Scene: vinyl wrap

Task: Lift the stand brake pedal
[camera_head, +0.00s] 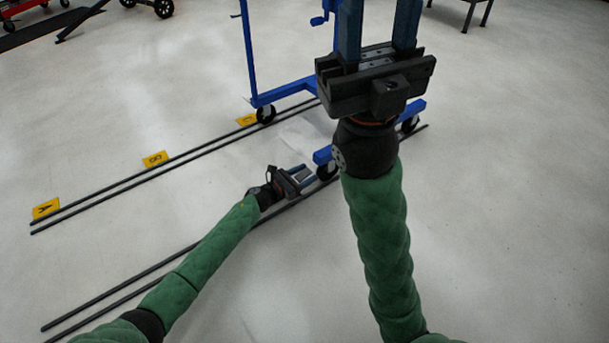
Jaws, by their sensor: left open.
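The blue stand (285,92) is a wheeled frame with dark casters, partly hidden behind my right gripper. Its near caster (327,171) sits below the end of a blue foot bar (322,156). The brake pedal cannot be made out separately at this caster. My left gripper (304,177) is low over the floor, just left of the near caster, with its fingers pointing right toward it. It is open, and contact with the caster cannot be told. My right gripper (378,22) is raised close to the camera, its two blue fingers apart and their tips cut off by the top edge.
Pairs of dark floor rails (190,152) run diagonally, with yellow lettered markers (155,159) along the far pair. A red cart (22,8) stands at the top left and dark table legs (470,14) at the top right. The floor on the right is clear.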

